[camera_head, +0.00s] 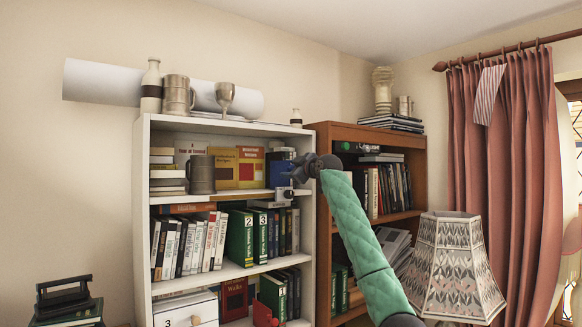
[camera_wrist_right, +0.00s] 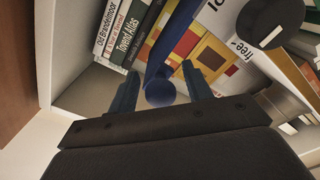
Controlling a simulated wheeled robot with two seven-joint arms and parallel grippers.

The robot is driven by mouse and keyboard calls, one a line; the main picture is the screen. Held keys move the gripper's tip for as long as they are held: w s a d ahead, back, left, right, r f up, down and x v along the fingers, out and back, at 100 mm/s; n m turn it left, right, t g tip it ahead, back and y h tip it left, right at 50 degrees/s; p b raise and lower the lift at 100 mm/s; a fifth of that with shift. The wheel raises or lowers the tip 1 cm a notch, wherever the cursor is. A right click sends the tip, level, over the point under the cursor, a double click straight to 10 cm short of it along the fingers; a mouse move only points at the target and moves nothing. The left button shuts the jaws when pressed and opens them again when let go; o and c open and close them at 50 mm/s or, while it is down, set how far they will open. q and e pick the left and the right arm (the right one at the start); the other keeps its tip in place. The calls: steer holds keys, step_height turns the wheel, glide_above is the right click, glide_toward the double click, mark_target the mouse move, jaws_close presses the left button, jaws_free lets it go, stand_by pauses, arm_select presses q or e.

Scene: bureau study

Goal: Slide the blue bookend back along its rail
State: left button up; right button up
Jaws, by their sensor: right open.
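The blue bookend (camera_head: 279,173) stands on the upper shelf of the white bookcase, right of the yellow and red books. In the right wrist view, the blue bookend (camera_wrist_right: 158,62) is a tall blue plate with a round blue knob at its near end. My right gripper (camera_head: 298,174) is at the shelf's right end, in front of the bookend. In the wrist view, my right gripper (camera_wrist_right: 160,91) is open, with one finger on each side of the knob. I cannot tell whether they touch it. The rail is not clearly seen. My left gripper is out of view.
A dark mug (camera_head: 201,174) stands on the same shelf, left of the yellow books (camera_head: 225,168). A lampshade (camera_head: 455,265) stands right of my arm.

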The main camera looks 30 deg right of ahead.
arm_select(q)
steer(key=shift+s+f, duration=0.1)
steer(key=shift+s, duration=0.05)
arm_select(e)
steer(key=shift+w+f, duration=0.1)
steer(key=shift+w, duration=0.15)
steer(key=shift+s, duration=0.1)
jaws_close()
steer(key=shift+a, duration=0.4)
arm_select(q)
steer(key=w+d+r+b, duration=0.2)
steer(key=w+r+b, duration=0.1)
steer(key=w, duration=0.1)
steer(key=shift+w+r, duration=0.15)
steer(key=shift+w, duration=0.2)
arm_select(e)
steer(key=s+a, duration=0.1)
steer(key=a, duration=1.9)
steer(key=shift+s+a, duration=0.3)
steer(key=shift+s, duration=0.05)
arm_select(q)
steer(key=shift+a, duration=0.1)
